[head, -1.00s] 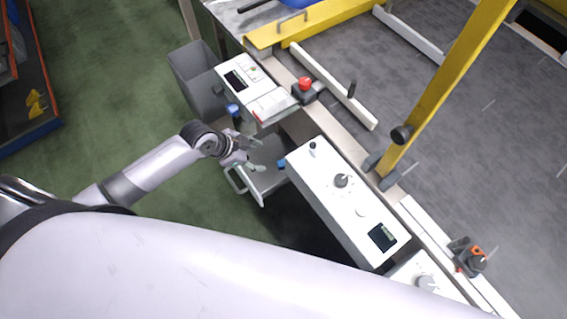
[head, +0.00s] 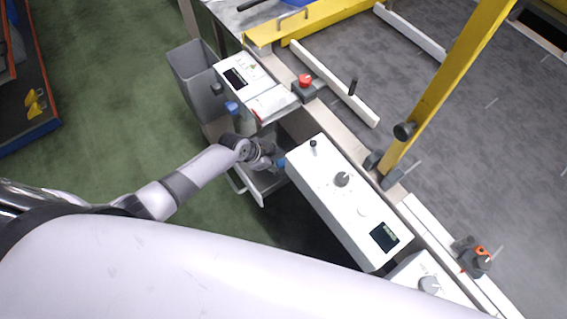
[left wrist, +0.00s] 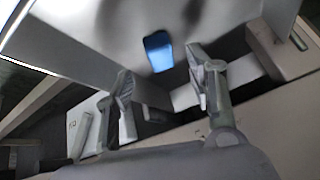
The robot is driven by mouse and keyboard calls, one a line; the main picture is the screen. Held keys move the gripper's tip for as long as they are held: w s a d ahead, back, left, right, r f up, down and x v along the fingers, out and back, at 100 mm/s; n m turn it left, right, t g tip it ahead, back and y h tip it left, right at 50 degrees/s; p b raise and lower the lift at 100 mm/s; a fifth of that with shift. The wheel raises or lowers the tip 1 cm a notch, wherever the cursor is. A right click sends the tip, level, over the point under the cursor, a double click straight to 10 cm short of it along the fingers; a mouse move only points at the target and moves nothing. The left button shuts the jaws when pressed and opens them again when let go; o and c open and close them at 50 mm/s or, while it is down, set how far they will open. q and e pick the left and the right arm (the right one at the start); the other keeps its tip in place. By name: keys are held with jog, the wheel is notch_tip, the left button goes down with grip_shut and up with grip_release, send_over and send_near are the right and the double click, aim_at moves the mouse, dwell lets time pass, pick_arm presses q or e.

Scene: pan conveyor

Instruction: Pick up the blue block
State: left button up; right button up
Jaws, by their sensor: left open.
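The blue block (left wrist: 158,52) shows in the left wrist view as a small blue shape against a pale grey surface, ahead of and between the fingertips. My left gripper (left wrist: 160,72) is open, with its two fingers apart and nothing between them; the block is beyond the tips and apart from them. In the head view my left gripper (head: 272,160) is over the grey open tray (head: 272,184), under the edge of the console. I cannot tell which blue spot in the head view is the block. My right gripper is out of view.
A white console (head: 345,205) with knobs stands close to the right of the gripper. Another control box (head: 245,80) and a red button (head: 305,82) lie beyond it. A grey bin (head: 193,85) stands at upper left.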

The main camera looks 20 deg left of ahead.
aim_at(283, 162)
pick_arm(q)
jog(key=shift+b+x, duration=0.35)
jog(key=shift+x, duration=1.65)
jog(key=shift+a, duration=0.15)
jog(key=c, duration=0.9)
jog(key=shift+r, duration=0.2)
